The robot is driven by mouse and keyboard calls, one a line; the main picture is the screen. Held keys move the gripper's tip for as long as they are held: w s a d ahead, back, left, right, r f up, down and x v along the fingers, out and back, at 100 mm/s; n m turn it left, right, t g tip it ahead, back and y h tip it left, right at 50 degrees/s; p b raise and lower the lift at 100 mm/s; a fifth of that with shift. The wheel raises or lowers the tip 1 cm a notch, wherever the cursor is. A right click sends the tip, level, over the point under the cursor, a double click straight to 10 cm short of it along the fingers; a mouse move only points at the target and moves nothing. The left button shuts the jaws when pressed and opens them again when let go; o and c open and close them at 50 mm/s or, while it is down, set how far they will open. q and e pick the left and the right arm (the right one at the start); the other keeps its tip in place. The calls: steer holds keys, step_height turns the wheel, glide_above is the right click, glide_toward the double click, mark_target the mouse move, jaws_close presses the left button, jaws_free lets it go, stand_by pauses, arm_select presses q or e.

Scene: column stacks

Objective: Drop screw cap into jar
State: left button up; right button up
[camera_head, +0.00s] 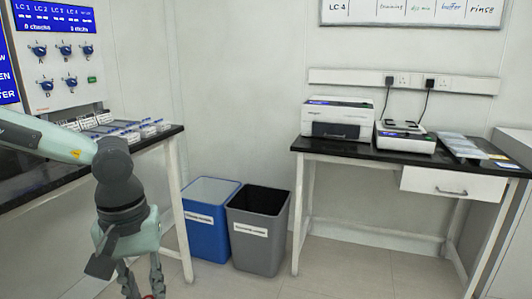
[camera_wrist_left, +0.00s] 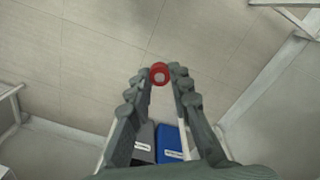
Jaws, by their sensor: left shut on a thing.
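My left gripper (camera_head: 142,288) hangs pointing down at the lower left of the head view. In the left wrist view, its two fingers (camera_wrist_left: 160,82) are shut on a small red screw cap (camera_wrist_left: 159,74) with a pale centre, held at the fingertips. In the head view only a sliver of the red cap (camera_head: 149,297) shows at the bottom edge. The cap is in the air above the floor, in front of the left bench. I cannot make out a jar in either view. My right gripper is out of view.
A blue bin (camera_head: 208,228) and a grey bin (camera_head: 259,240) stand on the floor between two benches. The left bench (camera_head: 172,131) holds small labelled items under a wall panel (camera_head: 60,60). The right bench (camera_head: 300,143) holds a printer-like device (camera_head: 337,117) and a scale-like device (camera_head: 405,137).

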arm_select(q)
steer(key=w+d+f+m, duration=0.3)
steer(key=w+f+m, duration=0.1)
steer(key=w+f, duration=0.15)
steer(key=a+r+n, duration=0.2)
steer(key=a+r, duration=0.1)
steer(key=a, duration=0.6)
steer(key=a+r+n, duration=0.2)
steer(key=a+r, duration=0.1)
steer(key=a, duration=0.7)
steer(key=s+a+f+n, duration=0.35)
steer(key=s+a, duration=0.35)
steer(key=a, duration=0.3)
steer(key=w+d+f+m, duration=0.1)
steer(key=d+f, duration=0.2)
steer(key=d, duration=0.4)
steer(key=w+d+f+m, duration=0.1)
steer(key=w+d+f, duration=0.15)
steer(key=d, duration=0.55)
steer(key=w+d+r+m, duration=0.1)
steer(key=d+m, duration=0.1)
steer(key=d, duration=0.5)
steer(key=w+d+r+m, duration=0.2)
steer(key=d+m, duration=0.1)
steer(key=d, duration=0.4)
steer(key=shift+w, duration=0.15)
